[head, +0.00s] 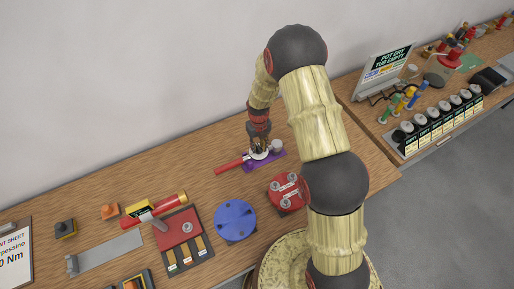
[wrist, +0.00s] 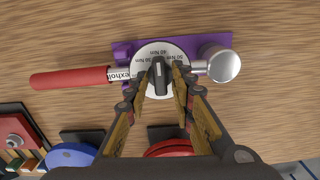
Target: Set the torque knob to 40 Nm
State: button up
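A torque wrench with a red handle (wrist: 70,78) lies in a purple holder (wrist: 122,50). It also shows in the head view, with its red handle (head: 230,166) pointing left. Its round white dial (wrist: 142,88) carries Nm labels, and a dark grey torque knob (wrist: 159,74) stands at its centre. The knob's pointer end faces up in the wrist view, close to the label that seems to read 40 Nm; the exact alignment is hard to tell. My gripper (wrist: 161,88) is over the dial, its fingers spread on either side of the knob, with gaps visible.
A blue round flange (head: 235,218) and a red round valve (head: 285,190) stand on the near side of the wooden bench. A red block (head: 178,228) and a printed sheet (head: 14,255) are farther left. A second bench with black-and-white units is at right.

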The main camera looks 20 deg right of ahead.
aim_at(259, 147)
jog(key=shift+o, duration=0.9)
jog(key=shift+r+p, duration=1.45)
jog(key=shift+r, duration=1.6)
jog(key=shift+f, duration=0.1)
